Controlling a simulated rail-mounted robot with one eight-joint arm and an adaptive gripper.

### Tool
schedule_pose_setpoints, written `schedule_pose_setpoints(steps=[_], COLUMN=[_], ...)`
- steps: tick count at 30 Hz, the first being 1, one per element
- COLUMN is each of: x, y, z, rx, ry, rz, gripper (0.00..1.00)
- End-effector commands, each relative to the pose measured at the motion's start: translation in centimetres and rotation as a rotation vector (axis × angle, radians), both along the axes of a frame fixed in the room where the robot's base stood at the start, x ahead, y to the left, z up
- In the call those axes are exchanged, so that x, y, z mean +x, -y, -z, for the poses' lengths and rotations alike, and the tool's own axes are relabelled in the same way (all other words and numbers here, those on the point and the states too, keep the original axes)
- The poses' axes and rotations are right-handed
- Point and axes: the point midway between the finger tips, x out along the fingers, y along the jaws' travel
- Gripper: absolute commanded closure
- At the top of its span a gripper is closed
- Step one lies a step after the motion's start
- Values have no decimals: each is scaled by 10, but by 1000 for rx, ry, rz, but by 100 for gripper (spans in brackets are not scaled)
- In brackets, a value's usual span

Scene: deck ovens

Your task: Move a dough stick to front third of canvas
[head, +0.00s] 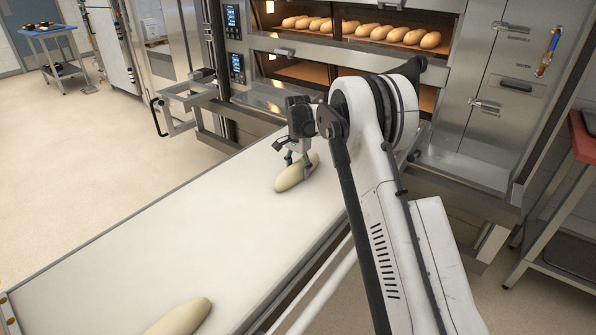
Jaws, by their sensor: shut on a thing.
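A pale dough stick (287,183) lies at a slant on or just above the far part of the long white canvas (170,238); I cannot tell whether it touches the cloth. My gripper (295,160) points down over this stick and is shut on it near its middle. My arm hides part of the canvas's right side. A second dough stick (182,318) lies on the near end of the canvas, cut off by the bottom edge of the picture.
A deck oven (330,60) with several baked loaves (405,35) inside stands behind the canvas's far end. A metal frame with a handle (160,115) stands at its left. A rack with a red top (585,140) is at the right. The canvas between the two sticks is clear.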

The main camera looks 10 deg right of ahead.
Motion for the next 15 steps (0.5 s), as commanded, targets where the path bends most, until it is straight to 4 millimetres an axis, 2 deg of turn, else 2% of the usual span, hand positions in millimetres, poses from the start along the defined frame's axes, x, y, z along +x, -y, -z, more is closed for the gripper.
schedule_pose_setpoints(steps=[8,9,13,15], x=[0,0,0,0], y=[0,0,0,0], z=[2,3,2,2], rx=[0,0,0,0], ry=[0,0,0,0], rz=[0,0,0,0], gripper=[88,49,32,31])
